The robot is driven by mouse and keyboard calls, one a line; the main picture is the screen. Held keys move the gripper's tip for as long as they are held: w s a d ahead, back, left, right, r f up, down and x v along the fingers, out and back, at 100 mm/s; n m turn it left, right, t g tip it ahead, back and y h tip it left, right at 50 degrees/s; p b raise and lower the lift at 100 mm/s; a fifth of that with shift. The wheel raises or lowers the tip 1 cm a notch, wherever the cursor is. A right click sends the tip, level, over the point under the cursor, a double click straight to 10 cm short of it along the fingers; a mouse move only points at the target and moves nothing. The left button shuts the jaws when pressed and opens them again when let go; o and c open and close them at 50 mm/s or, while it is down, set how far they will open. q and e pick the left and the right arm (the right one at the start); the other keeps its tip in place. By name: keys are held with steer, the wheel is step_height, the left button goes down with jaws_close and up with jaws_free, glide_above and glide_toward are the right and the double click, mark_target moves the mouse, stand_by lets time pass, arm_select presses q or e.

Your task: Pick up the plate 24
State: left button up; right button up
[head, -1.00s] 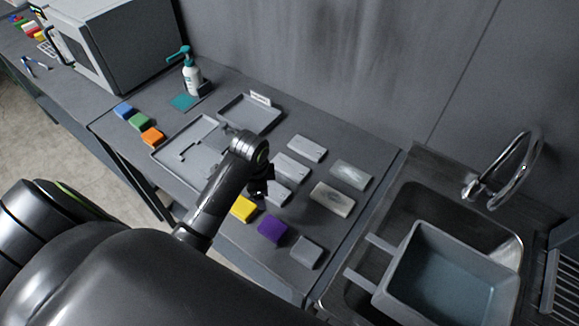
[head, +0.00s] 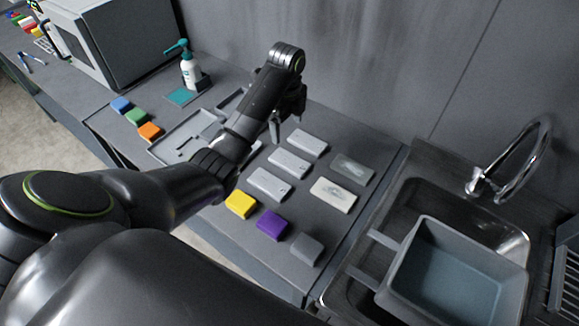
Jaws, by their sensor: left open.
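Several flat plates lie on the grey bench; I read no numbers, so I cannot tell which is plate 24. Three plain light grey plates form a slanting row: an upper plate (head: 308,142), a middle plate (head: 289,162) and a lower plate (head: 269,184). To their right lie a grey plate with a pale smear (head: 352,169) and a cream plate with a smear (head: 333,195). My left gripper (head: 285,120) is open and empty, pointing down, above and left of the upper plate. My right gripper is out of view.
Yellow (head: 240,204), purple (head: 271,225) and grey (head: 306,249) blocks line the front edge. Trays (head: 180,137) lie partly behind my left arm. A pump bottle (head: 191,70) stands at the back. A sink with a grey basin (head: 455,265) is at right.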

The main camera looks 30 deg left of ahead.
arm_select(q)
steer(key=b, duration=0.4)
glide_above(290, 160)
step_height(290, 160, down, 4)
steer(key=f, duration=0.3)
steer(key=shift+s+a+f+b, duration=0.15)
steer(key=shift+s+a+b, duration=0.15)
steer(key=shift+b, duration=0.1)
steer(key=shift+f+p, duration=0.25)
steer(key=shift+p, duration=0.3)
steer(key=shift+f, duration=0.6)
steer(key=shift+d+f+p, duration=0.15)
steer(key=shift+f+p, duration=0.35)
steer(key=shift+f, duration=0.1)
steer(key=f, duration=0.1)
steer(key=f+p, duration=0.1)
steer(key=f, duration=0.1)
steer(key=shift+w+d+f, duration=0.1)
steer(key=shift+w+d, duration=0.05)
steer(key=shift+w, duration=0.05)
steer(key=shift+f, duration=0.4)
steer(key=c, duration=1.4)
